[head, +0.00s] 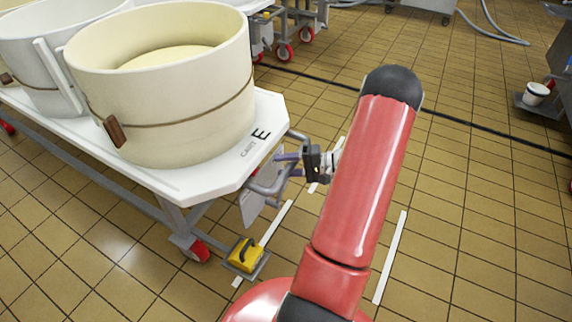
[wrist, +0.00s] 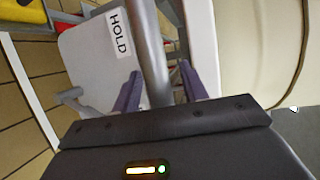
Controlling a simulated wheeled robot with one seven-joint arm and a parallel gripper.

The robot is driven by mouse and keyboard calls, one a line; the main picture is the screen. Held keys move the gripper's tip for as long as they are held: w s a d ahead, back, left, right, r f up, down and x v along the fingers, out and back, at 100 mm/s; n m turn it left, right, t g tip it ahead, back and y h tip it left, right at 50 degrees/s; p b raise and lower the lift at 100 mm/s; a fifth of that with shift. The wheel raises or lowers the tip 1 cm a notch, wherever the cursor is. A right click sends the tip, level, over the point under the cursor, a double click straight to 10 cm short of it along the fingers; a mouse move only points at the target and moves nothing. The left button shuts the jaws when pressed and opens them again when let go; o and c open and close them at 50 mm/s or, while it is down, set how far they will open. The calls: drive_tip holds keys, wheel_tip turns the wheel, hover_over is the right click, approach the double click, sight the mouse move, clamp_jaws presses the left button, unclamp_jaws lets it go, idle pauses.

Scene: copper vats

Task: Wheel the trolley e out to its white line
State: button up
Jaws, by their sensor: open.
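Trolley E (head: 225,172) has a white top marked "CART E" and carries cream vats. Its grey push handle (head: 268,188) sticks out at the right end; the handle bar also crosses the wrist view (wrist: 153,55). My gripper (head: 288,162) is at the handle, its purple fingers open. In the wrist view my gripper (wrist: 160,88) has one finger on each side of the bar; I cannot tell whether they touch it. White floor lines show near the trolley's end (head: 276,222) and right of my arm (head: 390,257). I cannot tell which is the trolley's own.
A yellow block with a black handle (head: 243,254) stands on the floor beside the trolley's red wheel (head: 197,251). A plate reading "HOLD" (wrist: 95,65) hangs by the handle. Other wheeled equipment stands at the back and far right. The tiled floor to the right is mostly open.

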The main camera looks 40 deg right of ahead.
clamp_jaws()
drive_tip(key=shift+w, duration=0.1)
drive_tip(key=w, duration=0.1)
drive_tip(key=w+a+b, duration=0.1)
drive_tip(key=w, duration=0.1)
drive_tip(key=w+a, duration=0.1)
drive_tip(key=w, duration=0.1)
drive_tip(key=shift+a+b, duration=0.15)
drive_tip(key=shift+b, duration=0.2)
drive_tip(key=shift+c, duration=2.2)
unclamp_jaws()
drive_tip(key=shift+s, duration=0.1)
drive_tip(key=o, duration=0.4)
drive_tip(key=shift+s, duration=0.2)
drive_tip(key=shift+o, duration=0.2)
drive_tip(key=shift+d, duration=0.2)
